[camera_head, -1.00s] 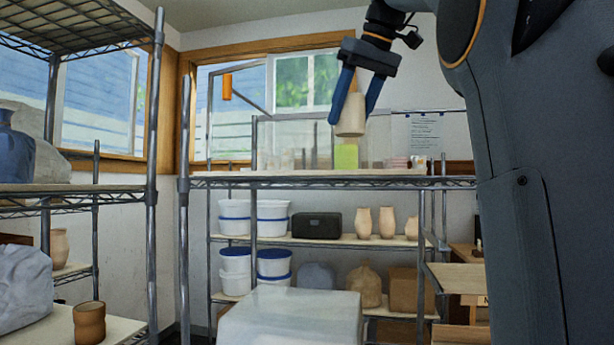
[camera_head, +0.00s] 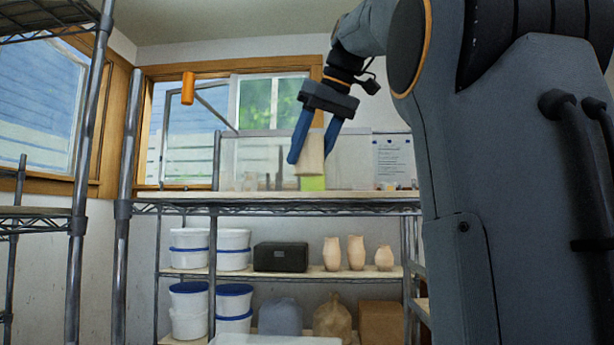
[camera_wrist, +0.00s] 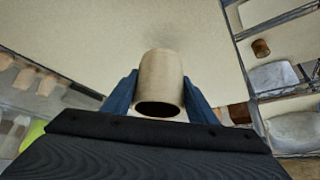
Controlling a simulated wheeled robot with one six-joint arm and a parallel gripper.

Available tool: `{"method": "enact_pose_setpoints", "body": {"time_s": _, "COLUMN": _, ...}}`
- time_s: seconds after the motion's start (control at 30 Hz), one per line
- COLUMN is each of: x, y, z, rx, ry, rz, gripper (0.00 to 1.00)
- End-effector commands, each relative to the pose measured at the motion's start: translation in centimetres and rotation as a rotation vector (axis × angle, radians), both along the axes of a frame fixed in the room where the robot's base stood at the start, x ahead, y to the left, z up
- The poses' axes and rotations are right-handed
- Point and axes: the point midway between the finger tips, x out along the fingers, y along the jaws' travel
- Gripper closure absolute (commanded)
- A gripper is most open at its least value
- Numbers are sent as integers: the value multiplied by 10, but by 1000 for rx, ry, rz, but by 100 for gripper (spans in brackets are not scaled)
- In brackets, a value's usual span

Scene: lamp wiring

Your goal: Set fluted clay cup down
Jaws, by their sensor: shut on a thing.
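The pale beige clay cup (camera_head: 311,157) is between the blue fingers of my gripper (camera_head: 310,150) in the head view. My gripper is shut on it and points down over the top board (camera_head: 250,198) of the wire shelf. In the wrist view the cup (camera_wrist: 160,75) sits between the fingertips (camera_wrist: 160,95), its dark opening facing the camera. The pale board (camera_wrist: 100,25) fills much of the view beyond it. The cup appears to be above the board; I cannot tell the exact gap. Any fluting is too faint to make out.
A clear panel (camera_head: 260,150) and small cups stand behind on the top board. A green item (camera_head: 313,183) shows just under the cup. Lower shelves hold white tubs (camera_head: 233,240), a black box (camera_head: 281,257) and vases (camera_head: 356,252). A metal post (camera_head: 125,170) stands at left.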

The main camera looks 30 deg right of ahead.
Motion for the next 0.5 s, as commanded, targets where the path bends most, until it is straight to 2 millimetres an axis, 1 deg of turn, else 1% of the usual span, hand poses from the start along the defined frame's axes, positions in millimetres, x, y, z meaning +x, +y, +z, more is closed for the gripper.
{"method": "enact_pose_setpoints", "body": {"time_s": 0.13, "x": 0, "y": 1, "z": -10, "rx": -1, "ry": -1, "rz": 2, "gripper": 77}}
{"method": "enact_pose_setpoints", "body": {"time_s": 0.33, "x": 0, "y": 2, "z": -34, "rx": 1, "ry": 0, "rz": 3, "gripper": 77}}
{"method": "enact_pose_setpoints", "body": {"time_s": 0.5, "x": 0, "y": 1, "z": -40, "rx": -2, "ry": -2, "rz": 3, "gripper": 77}}
